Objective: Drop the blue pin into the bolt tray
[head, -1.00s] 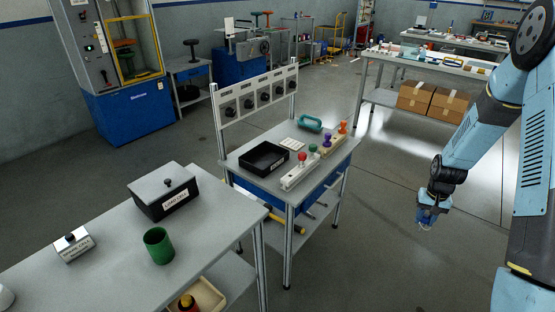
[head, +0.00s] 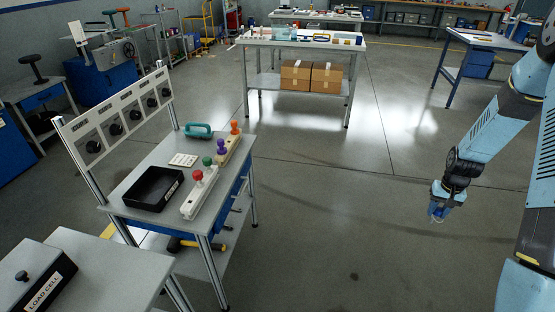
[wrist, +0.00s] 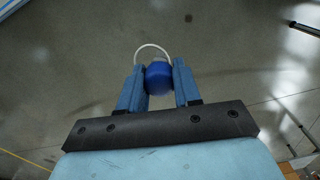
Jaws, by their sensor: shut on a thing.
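My gripper (head: 438,212) hangs at the right of the head view over open floor, well apart from the tables. In the wrist view my gripper (wrist: 158,82) is shut on the blue pin (wrist: 158,75), whose round blue head sits between the fingers. A pale ring shows beyond the fingertips. A black open tray (head: 153,188), which looks like the bolt tray, stands on the small grey table (head: 150,215) at the left. The tray has a white label too small to read, and its visible floor looks empty.
Beside the tray are a pale block with red and green knobs (head: 200,192), a block with purple and orange knobs (head: 229,146), a teal handle (head: 198,131) and a white card (head: 184,160). Open floor lies between table and gripper.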

